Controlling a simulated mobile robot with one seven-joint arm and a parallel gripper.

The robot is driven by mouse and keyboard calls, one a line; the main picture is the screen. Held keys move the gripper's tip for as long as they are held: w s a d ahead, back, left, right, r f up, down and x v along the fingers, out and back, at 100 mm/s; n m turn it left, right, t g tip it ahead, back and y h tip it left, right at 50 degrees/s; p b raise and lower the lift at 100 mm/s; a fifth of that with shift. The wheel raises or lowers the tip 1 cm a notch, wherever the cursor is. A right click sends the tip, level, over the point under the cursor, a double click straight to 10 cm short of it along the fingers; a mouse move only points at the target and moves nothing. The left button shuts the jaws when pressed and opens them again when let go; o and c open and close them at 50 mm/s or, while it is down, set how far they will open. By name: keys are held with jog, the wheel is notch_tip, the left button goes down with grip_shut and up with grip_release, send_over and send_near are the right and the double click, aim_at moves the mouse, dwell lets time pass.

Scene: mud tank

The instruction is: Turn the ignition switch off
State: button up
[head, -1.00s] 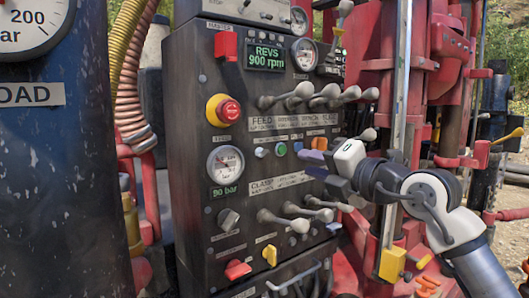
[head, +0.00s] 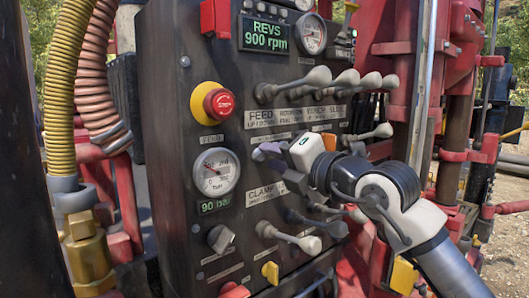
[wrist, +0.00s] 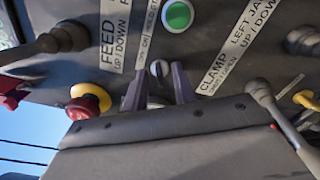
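A small round silver switch (wrist: 159,70) with a dark slot or bar shows on the dark control panel (head: 175,60) in the wrist view. It appears to be the ignition switch, but its label is too small to read. My gripper (wrist: 159,88) is open, its two purple-grey fingers on either side of the switch in the picture, with nothing between them. I cannot tell whether they touch it. In the head view my gripper (head: 265,155) is at the panel below the FEED label and hides the switch. The REVS display (head: 265,37) reads 900 rpm.
A green button (wrist: 178,15) sits beside the switch. A red-and-yellow stop button (head: 217,103), a pressure gauge (head: 216,172) and a grey rotary knob (head: 220,238) are at the panel's left. Lever handles (head: 290,84) stick out above my gripper and others (head: 290,237) below.

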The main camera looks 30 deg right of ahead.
jog(key=shift+w+a, duration=0.1)
jog(key=shift+w, duration=0.4)
jog(key=shift+s, duration=0.1)
grip_shut()
